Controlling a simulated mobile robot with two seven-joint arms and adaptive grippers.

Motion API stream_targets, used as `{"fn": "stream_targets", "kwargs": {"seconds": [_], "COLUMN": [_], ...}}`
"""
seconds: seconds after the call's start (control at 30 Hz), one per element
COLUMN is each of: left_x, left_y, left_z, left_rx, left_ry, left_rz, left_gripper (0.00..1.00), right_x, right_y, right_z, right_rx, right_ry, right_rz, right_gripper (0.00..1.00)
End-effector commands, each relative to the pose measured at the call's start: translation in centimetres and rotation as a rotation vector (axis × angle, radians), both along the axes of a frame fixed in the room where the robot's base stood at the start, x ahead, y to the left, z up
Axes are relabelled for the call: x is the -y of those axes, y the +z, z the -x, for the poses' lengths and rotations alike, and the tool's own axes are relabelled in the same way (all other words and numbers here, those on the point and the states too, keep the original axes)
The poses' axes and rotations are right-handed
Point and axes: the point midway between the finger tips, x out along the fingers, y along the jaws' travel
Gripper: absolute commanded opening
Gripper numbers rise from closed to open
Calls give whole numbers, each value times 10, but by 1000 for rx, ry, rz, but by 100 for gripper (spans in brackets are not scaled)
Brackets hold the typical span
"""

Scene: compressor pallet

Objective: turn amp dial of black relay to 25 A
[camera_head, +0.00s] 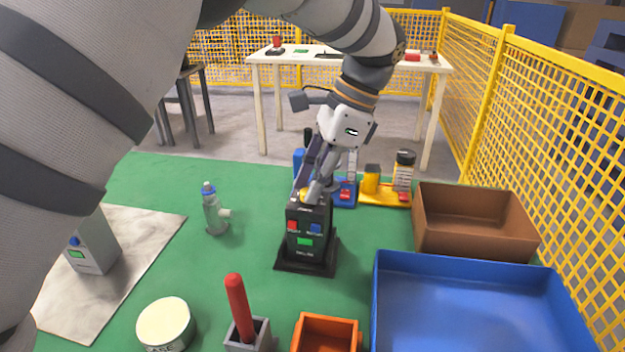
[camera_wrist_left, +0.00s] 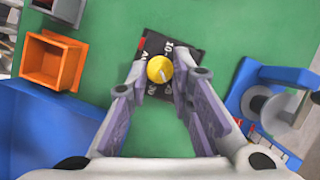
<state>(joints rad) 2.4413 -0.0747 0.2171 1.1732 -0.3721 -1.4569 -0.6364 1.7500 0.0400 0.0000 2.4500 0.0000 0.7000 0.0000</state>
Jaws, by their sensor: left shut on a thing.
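The black relay (camera_head: 307,262) stands upright on the green mat, with a red button, a blue button and a green label on its front. Its yellow amp dial (camera_wrist_left: 159,69) is on top, with a dark pointer line towards the lower right in the wrist view. My left gripper (camera_wrist_left: 160,76) reaches down from above and is shut on the dial, one finger on each side. In the head view the fingers partly cover the dial. My right gripper is not in view.
A blue tray (camera_head: 470,262) and a brown box (camera_head: 475,240) stand to the right. An orange bin (camera_head: 327,320), a red-handled tool (camera_head: 238,305) and a round tin (camera_head: 165,323) are in front. Coloured parts stand behind the relay.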

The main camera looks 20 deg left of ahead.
Motion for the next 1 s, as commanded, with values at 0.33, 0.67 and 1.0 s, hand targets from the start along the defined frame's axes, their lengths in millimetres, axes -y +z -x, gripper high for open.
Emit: {"fn": "stream_targets", "kwargs": {"seconds": [0.33,0.67,1.0], "left_x": [0,0,1], "left_y": [1,1,4], "left_z": [0,0,-1], "left_rx": [2,2,2], "left_ry": [-26,-25,-24], "left_rz": [-1,0,0], "left_gripper": [0,41,41], "right_x": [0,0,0], "right_y": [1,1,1], "right_z": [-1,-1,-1], "right_rx": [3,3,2], "right_ry": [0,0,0], "right_rz": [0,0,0], "right_gripper": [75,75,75]}}
